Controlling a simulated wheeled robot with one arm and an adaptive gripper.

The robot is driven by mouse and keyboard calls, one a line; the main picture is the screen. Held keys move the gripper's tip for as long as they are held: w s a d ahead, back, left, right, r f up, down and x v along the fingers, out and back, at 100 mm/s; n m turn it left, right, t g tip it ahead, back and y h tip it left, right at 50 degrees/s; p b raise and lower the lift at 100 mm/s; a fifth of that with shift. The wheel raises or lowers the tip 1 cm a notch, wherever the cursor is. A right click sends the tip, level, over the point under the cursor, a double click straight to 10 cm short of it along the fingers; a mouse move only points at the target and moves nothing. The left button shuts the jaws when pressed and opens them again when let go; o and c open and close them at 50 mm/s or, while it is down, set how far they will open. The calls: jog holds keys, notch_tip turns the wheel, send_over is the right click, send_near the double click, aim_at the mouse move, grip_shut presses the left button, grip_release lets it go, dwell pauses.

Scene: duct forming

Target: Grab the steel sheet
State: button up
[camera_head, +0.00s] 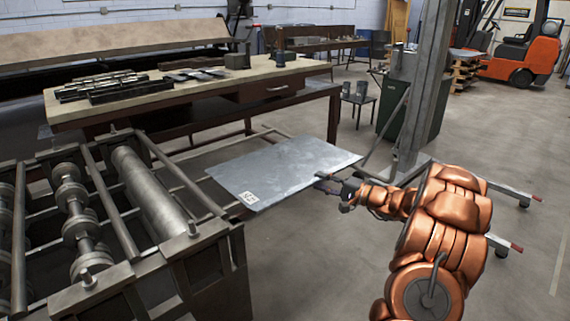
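The steel sheet (285,168) is a flat grey rectangular plate with a white label on its near left corner. It lies roughly level over the rails beside the roller machine, and its right part reaches out over the floor. My gripper (320,182) is at the sheet's near right edge, with its dark fingertips at or very close to that edge. The fingers are small and partly merge with the sheet, so I cannot tell whether they are closed on it or touching it.
The roller machine (150,190) fills the left foreground. A workbench (200,88) with metal bars stands behind the sheet. A grey post (424,90) and a green bin (436,115) stand behind my arm. An orange forklift (520,60) is far right. Floor at right is mostly clear.

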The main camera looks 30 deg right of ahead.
aim_at(307, 178)
jog(key=shift+a+f+p+x, duration=0.15)
jog(key=shift+p+x, duration=0.15)
jog(key=shift+x, duration=1)
jog(key=shift+a+f+p+x, duration=0.1)
jog(key=shift+p+x, duration=0.2)
jog(key=shift+x, duration=1.05)
jog(key=shift+s+d, duration=0.1)
grip_shut()
